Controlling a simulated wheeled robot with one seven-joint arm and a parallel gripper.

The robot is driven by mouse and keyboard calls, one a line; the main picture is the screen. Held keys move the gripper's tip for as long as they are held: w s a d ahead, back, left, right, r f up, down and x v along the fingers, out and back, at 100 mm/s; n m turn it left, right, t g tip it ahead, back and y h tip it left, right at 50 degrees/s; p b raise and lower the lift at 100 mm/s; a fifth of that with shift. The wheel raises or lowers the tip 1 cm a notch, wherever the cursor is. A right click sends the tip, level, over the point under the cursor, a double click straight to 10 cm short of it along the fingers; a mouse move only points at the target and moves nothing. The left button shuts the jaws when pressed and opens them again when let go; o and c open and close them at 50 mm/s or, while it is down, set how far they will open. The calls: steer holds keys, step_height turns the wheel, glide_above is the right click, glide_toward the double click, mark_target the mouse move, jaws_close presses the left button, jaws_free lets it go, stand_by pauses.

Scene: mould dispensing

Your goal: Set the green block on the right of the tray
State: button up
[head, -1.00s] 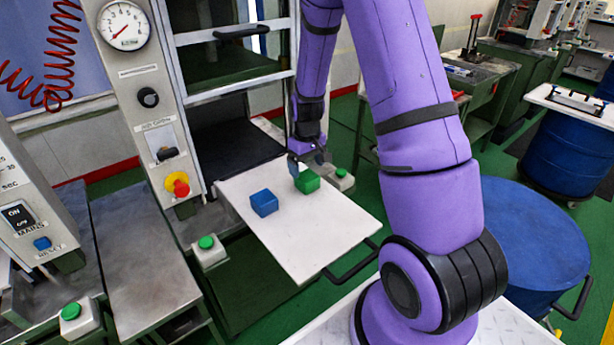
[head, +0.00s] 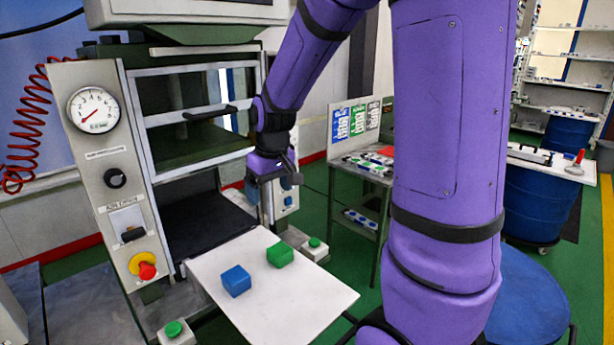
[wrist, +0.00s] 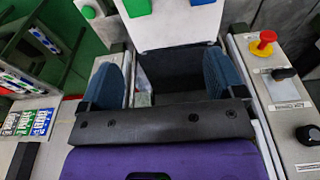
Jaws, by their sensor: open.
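The green block (head: 280,254) rests on the white tray (head: 310,300), on its right side towards the far edge. The blue block (head: 236,281) rests on the tray to its left. My gripper (head: 268,220) is raised above and behind the green block, apart from it. In the wrist view my gripper (wrist: 158,85) shows two blue fingers spread wide with nothing between them. At the top of the wrist view the green block (wrist: 137,7) and the blue block (wrist: 201,2) are cut off by the frame edge, on the tray (wrist: 170,32).
The press (head: 185,110) with its gauge panel stands behind the tray. A red knob (head: 143,269) and green buttons (head: 173,329) are beside it. A table with coloured parts (head: 375,165) stands back right. Free tray surface lies in front of the blocks.

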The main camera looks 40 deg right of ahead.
steer(key=s+a+r+t, duration=0.1)
steer(key=s+a+r, duration=0.2)
steer(key=s+r, duration=0.3)
steer(key=s+a+r+t, duration=0.2)
steer(key=s+a+r, duration=0.2)
steer(key=s, duration=1.1)
step_height(320, 180, up, 3)
steer(key=shift+a, duration=0.25)
